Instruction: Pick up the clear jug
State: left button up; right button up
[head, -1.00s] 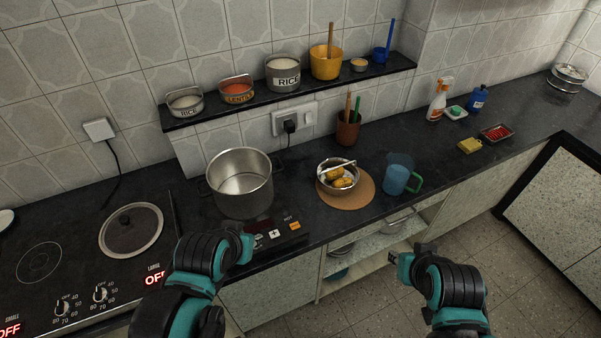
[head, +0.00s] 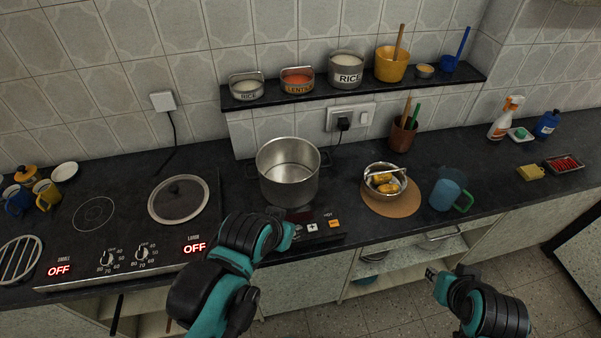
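The clear jug (head: 447,190) stands upright on the dark counter at the right. It looks bluish and see-through, with a green handle (head: 464,202) on its right side. My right gripper (head: 432,274) is in front of and below the jug, apart from it, off the counter's front edge. Its fingers are small and I cannot tell whether they are open. My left gripper (head: 291,232) is in front of the steel pot, near the hot plate's controls; its fingers are not clear either. Neither gripper touches the jug.
A steel pot (head: 288,180) stands left of the jug. A metal bowl with yellow food (head: 384,181) sits on a round brown mat (head: 392,208) just left of the jug. A brown utensil pot (head: 402,136) stands behind. A yellow sponge (head: 530,172) and red tray (head: 563,164) lie to the right.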

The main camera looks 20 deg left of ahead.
aim_at(451, 183)
jog(key=i+l+u, duration=0.1)
jog(key=l, duration=0.25)
jog(key=i+l+u, duration=0.1)
jog(key=i+l, duration=0.15)
jog(key=l, duration=0.15)
jog(key=i+l+u, duration=0.15)
jog(key=l, duration=0.25)
jog(key=i+l+u, duration=0.1)
jog(key=l, duration=0.3)
jog(key=i, duration=0.05)
